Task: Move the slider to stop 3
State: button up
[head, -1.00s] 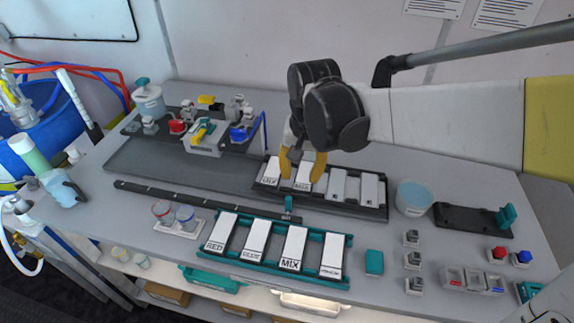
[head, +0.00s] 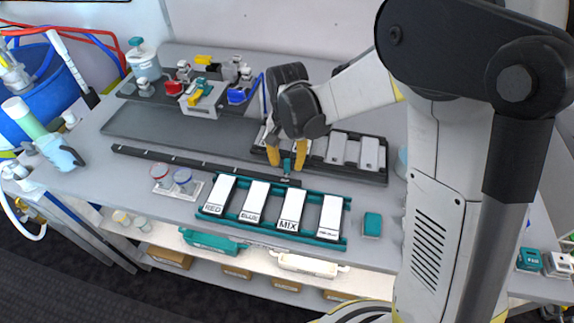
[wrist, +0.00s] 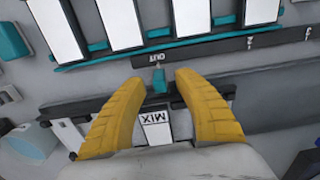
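The slider is a small teal block (head: 287,168) at the right end of a long black rail (head: 190,160) on the bench. My gripper (head: 287,160) has yellow fingers and is open over the rail's right end. In the wrist view the slider appears between the fingertips (wrist: 160,78), with a gap on both sides. I cannot tell how far the fingertips are above the bench. Marks run along the rail, too small to read surely.
A teal rack (head: 271,220) with white labelled panels lies in front of the rail. A black rack (head: 374,178) with white panels lies behind, partly under my gripper. A teal block (head: 372,225) lies right.

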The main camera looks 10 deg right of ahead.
jog(key=shift+f, duration=0.45)
grip_shut()
jog(key=shift+a, duration=0.15)
jog(key=w+a, duration=0.2)
jog(key=a, duration=0.4)
jog(key=w+a, duration=0.3)
jog(key=a, duration=0.3)
jog(key=w+a, duration=0.2)
jog(key=a, duration=0.4)
jog(key=shift+w+a, duration=0.15)
jog(key=shift+w, duration=0.1)
